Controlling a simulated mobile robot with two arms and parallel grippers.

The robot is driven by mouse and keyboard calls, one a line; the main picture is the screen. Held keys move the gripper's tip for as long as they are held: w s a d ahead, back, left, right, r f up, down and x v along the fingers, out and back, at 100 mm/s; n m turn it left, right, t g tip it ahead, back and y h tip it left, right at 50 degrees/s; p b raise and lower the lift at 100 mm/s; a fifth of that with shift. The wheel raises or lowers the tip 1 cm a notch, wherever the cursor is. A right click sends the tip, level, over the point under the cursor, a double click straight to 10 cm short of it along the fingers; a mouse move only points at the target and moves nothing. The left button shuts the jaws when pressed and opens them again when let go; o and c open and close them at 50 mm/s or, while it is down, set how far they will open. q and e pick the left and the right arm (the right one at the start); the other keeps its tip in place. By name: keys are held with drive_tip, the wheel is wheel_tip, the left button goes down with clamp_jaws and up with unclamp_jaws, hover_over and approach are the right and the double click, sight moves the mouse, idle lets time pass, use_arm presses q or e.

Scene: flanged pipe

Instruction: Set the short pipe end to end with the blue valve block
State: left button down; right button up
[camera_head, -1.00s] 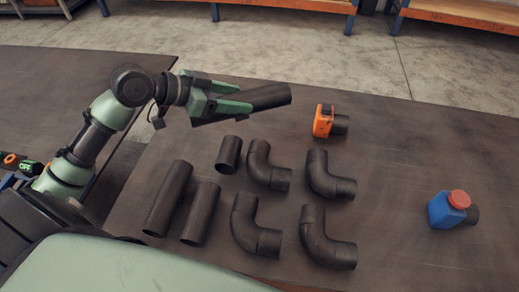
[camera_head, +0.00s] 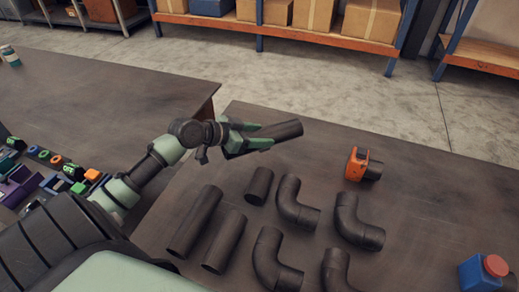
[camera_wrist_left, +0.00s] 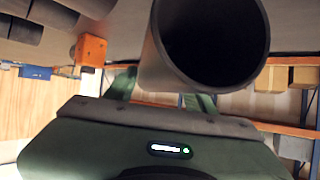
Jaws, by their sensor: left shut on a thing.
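My left gripper (camera_head: 265,135) is shut on a dark straight pipe (camera_head: 286,130), held above the back left edge of the near table. In the left wrist view the pipe (camera_wrist_left: 160,70) shows its round open end close to the camera. The blue valve block (camera_head: 474,275) has a red cap and stands at the lower right of the head view, partly cut off by the frame. It is well apart from the held pipe. A very short dark pipe (camera_head: 259,186) stands or lies on the table below the gripper. My right gripper is not in view.
Two longer straight pipes (camera_head: 195,221) and several dark elbows (camera_head: 295,203) lie on the near table (camera_head: 420,200). An orange block (camera_head: 357,164) with a dark stub stands near the back edge. The table between the elbows and the valve block is clear.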

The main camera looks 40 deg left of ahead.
sight(259, 150)
use_arm(q)
drive_tip(key=shift+f, duration=3.15)
drive_tip(key=shift+f, duration=0.15)
drive_tip(key=c, duration=0.8)
unclamp_jaws()
